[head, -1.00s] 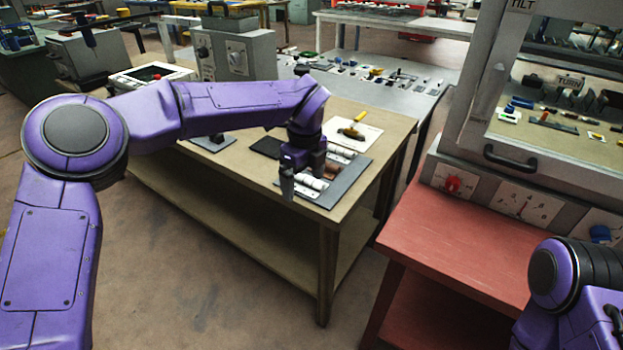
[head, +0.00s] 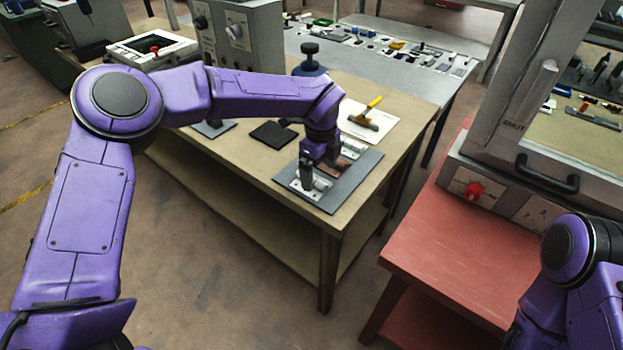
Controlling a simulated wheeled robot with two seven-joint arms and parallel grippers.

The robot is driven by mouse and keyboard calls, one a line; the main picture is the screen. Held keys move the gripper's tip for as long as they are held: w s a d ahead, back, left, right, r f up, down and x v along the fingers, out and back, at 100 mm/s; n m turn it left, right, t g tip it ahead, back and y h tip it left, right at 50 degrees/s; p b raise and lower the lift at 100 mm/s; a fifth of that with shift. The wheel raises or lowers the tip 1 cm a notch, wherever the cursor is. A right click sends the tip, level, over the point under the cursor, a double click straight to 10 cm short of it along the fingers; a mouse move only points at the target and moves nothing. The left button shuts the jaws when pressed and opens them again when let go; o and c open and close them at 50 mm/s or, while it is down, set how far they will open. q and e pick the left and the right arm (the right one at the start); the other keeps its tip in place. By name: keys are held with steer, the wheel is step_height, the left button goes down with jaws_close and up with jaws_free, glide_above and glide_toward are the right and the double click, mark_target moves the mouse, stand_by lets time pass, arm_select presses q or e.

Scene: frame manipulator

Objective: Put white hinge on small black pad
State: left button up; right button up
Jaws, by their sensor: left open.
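A white hinge (head: 320,184) lies on a large dark grey mat (head: 362,176) at the near right corner of the wooden table. My left gripper (head: 311,176) is right over the white hinge, pointing down, and partly covers it. It is open; one finger shows at the hinge's left, and the other is hard to make out. I cannot tell whether the fingers touch the hinge. The small black pad (head: 271,134) lies flat and bare on the table, behind and left of the gripper. My right gripper is out of view.
A brown hinge (head: 341,166) lies behind the white one on the mat. A yellow-handled hammer (head: 366,120) rests on a white sheet (head: 387,127) farther back. A grey plate (head: 214,129) is left of the black pad. A red bench (head: 440,250) stands at the right.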

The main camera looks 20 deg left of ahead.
mark_target(318, 181)
arm_select(q)
steer(key=f+p, duration=0.1)
steer(key=f, duration=0.2)
steer(key=shift+a, duration=0.2)
steer(key=shift+s+f, duration=0.1)
steer(key=shift+f, duration=0.4)
steer(key=c, duration=1)
steer(key=shift+o, duration=0.2)
steer(key=shift+r, duration=0.4)
step_height(318, 181, up, 3)
steer(key=shift+f+b, duration=0.2)
steer(key=shift+b, duration=0.4)
steer(key=s+d+r+b, duration=0.1)
steer(key=s+r+b, duration=0.1)
steer(key=s+r, duration=0.2)
steer(key=s+d+r+b, duration=0.2)
steer(key=s+r, duration=0.3)
steer(key=s, duration=0.4)
steer(key=shift+s+d+r+b, duration=0.25)
steer(key=shift+s+b, duration=0.1)
steer(key=shift+b, duration=0.1)
